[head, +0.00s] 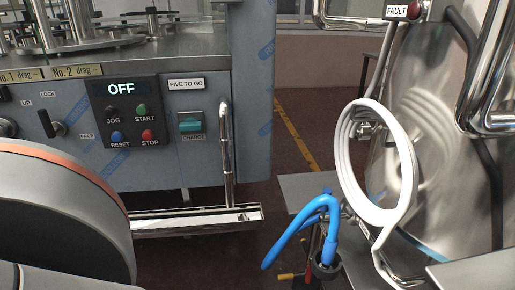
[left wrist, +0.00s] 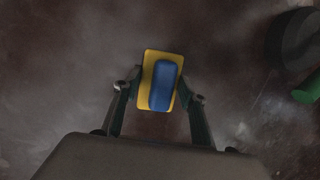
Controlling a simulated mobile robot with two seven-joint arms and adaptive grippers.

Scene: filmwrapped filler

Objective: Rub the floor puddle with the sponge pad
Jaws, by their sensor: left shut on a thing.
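The sponge pad (left wrist: 148,68) shows in the left wrist view as a yellow block with a blue grip on top. My left gripper (left wrist: 160,88) is shut on it, one finger on each side. It is held over the dark reddish-brown floor (left wrist: 60,80); I cannot tell whether the pad touches it. The floor has pale, blurry smears, but no clear puddle edge shows. Neither the pad nor my left gripper can be made out in the head view. My right gripper is in neither view.
A dark round object (left wrist: 291,40) and a green piece (left wrist: 307,90) lie at the wrist view's right. The head view shows a grey machine cabinet (head: 200,140) with a low metal rail (head: 195,221), blue tubing (head: 318,206) and a white coiled hose (head: 348,165).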

